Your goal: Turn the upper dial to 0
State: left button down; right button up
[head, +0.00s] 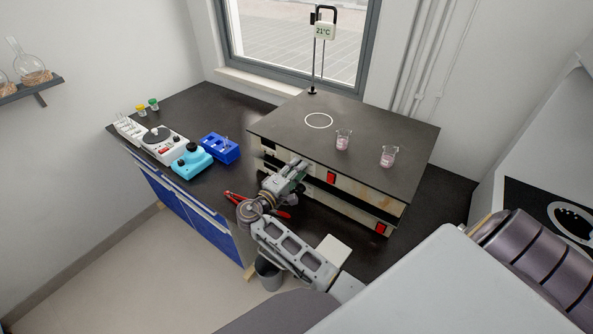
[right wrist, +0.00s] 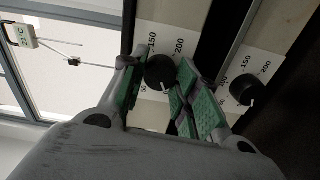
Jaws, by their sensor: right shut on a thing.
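The upper dial (right wrist: 160,72) is a round black knob on a white scale plate; 50, 150 and 200 can be read. In the right wrist view it sits between the fingers of my right gripper (right wrist: 161,84), which is shut on it. A short white mark shows low on the knob; the 0 is not readable. A second black dial (right wrist: 243,88), the lower one, is apart from the fingers, on its own plate. In the head view my right gripper (head: 300,168) is at the front of the heater stack (head: 365,192) and hides the upper dial. My left gripper is out of view.
Two beakers with pink contents (head: 343,140) (head: 388,156) stand on the dark top plate (head: 280,118). Red switches (head: 331,178) (head: 380,228) are on the front. A thermometer stand (head: 324,30) rises behind. Red-handled pliers (head: 234,197) and a blue block (head: 220,148) lie left.

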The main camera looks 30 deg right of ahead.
jog(key=shift+c, duration=1.3)
jog(key=shift+n+p, duration=0.65)
jog(key=shift+n, duration=0.05)
jog(key=o, duration=1)
jog(key=shift+o, duration=0.2)
jog(key=v, duration=0.7)
jog(key=shift+a, duration=0.3)
jog(key=shift+s+a+f, duration=0.1)
jog(key=shift+s, duration=0.05)
